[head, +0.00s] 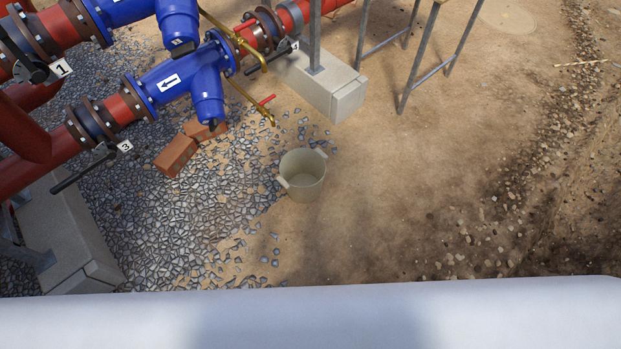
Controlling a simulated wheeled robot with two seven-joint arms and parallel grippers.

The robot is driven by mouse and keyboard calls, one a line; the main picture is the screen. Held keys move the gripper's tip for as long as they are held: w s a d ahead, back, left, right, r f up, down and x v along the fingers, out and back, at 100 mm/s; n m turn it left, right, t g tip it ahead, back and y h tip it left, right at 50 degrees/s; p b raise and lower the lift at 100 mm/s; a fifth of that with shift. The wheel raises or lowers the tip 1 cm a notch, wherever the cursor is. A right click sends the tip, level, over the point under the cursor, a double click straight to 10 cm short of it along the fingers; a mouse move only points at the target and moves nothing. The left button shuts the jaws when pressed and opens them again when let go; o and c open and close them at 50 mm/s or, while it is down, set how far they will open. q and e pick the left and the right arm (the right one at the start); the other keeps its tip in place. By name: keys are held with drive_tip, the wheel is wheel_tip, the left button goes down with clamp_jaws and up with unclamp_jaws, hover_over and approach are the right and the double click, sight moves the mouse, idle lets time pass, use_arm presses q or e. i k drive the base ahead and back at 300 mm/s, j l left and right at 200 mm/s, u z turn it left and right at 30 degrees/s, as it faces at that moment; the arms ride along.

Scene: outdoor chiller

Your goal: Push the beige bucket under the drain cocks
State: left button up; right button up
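The beige bucket (303,188) stands upright on bare dirt at the right edge of the gravel, with its open top facing up and a handle on each side. It looks empty. One brass drain cock (265,111) with a red lever hangs from the blue strainer, up and left of the bucket. Another brass cock (236,40) with a red lever sits higher, near the upper blue strainer. The bucket is apart from both cocks in the picture. Neither of my grippers is in view.
Two orange bricks (176,156) lie on the gravel left of the bucket. A concrete block (331,88) stands behind it, and another (72,230) at the left. Metal legs (435,70) stand at the upper right. Dirt right of the bucket is clear.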

sight(303, 171)
drive_tip(key=i+l+u, duration=0.1)
drive_tip(key=i+l, duration=0.6)
drive_tip(key=l, duration=0.1)
